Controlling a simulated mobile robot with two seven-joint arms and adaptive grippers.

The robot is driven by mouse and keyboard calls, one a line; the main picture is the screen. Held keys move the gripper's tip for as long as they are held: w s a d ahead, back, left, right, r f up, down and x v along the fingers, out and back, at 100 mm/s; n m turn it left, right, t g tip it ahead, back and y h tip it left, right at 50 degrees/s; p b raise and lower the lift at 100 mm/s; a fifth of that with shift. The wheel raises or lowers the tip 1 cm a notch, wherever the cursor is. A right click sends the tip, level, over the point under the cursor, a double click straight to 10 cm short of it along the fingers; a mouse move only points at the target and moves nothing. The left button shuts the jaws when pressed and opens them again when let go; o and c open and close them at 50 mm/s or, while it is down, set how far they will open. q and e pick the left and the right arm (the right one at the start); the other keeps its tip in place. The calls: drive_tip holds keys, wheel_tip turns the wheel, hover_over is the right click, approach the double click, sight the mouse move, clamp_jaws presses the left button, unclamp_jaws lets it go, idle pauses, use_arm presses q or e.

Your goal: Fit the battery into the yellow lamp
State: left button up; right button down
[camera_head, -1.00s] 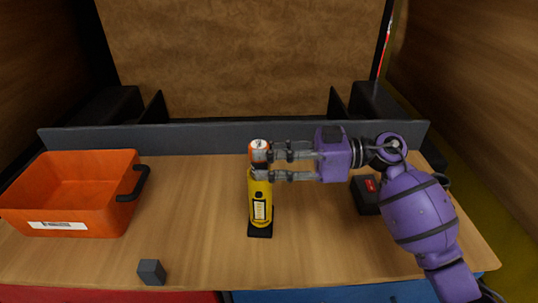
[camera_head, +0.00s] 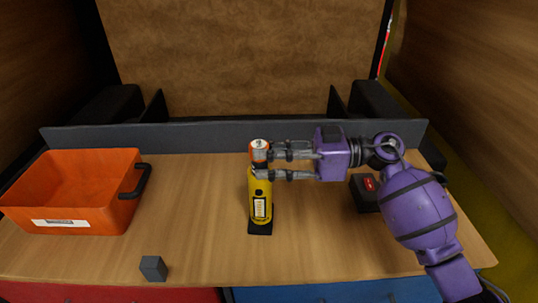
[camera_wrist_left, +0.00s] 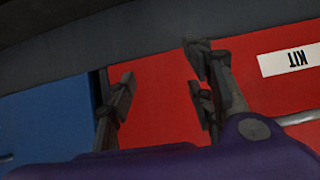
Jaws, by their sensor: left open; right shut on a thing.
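The yellow lamp (camera_head: 260,195) stands upright on a dark base near the middle of the wooden table. The battery (camera_head: 259,150), orange with a silver top, is upright directly above the lamp's top. My right gripper (camera_head: 263,163) comes in from the right and is shut on the battery. Its fingers hide the battery's lower end, so I cannot tell how far it sits inside the lamp. My left gripper (camera_wrist_left: 160,100) is open and empty in the left wrist view, in front of red and blue panels. It is outside the head view.
An orange bin (camera_head: 75,192) with a dark handle stands at the left. A small dark grey block (camera_head: 153,268) lies near the front edge. A dark box with a red button (camera_head: 366,192) sits right, beside my right arm. A low grey wall (camera_head: 200,137) runs along the back.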

use_arm(q)
drive_tip(key=shift+w+r+p, duration=0.35)
drive_tip(key=shift+w+r, duration=0.25)
drive_tip(key=shift+r, duration=0.2)
use_arm(e)
drive_tip(key=shift+r, duration=0.2)
idle(0.3)
drive_tip(key=c, duration=1.2)
unclamp_jaws()
drive_tip(key=d, duration=1.2)
drive_tip(key=shift+s+r, duration=0.25)
drive_tip(key=shift+r, duration=0.05)
